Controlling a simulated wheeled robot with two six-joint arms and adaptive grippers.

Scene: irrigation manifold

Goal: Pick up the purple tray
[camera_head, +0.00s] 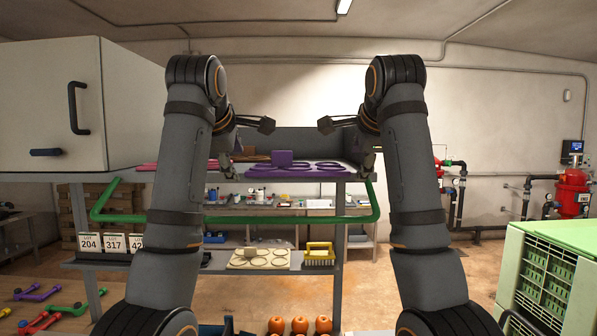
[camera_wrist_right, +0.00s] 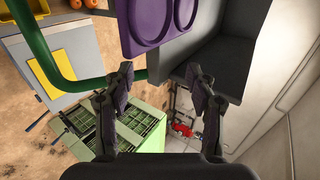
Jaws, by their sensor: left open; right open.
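The purple tray (camera_head: 262,172) lies flat on the upper shelf in the head view, with oval openings and a raised purple block at its left. It also shows at the top of the right wrist view (camera_wrist_right: 147,42), just beyond the fingertips. My left gripper (camera_head: 252,140) is open above the tray's left end, pointing inward. My right gripper (camera_head: 346,143) is open above the tray's right end, also pointing inward. In the right wrist view its two spread fingers (camera_wrist_right: 160,78) have nothing between them. Neither gripper visibly touches the tray.
A green rail (camera_head: 300,219) runs along the shelf front. A grey bin (camera_head: 305,141) stands behind the tray. A pink tray (camera_head: 147,166) lies to the left. The lower shelf holds a cream tray (camera_head: 240,264) and a yellow brush-like item (camera_head: 319,254). A green crate (camera_head: 550,270) stands right.

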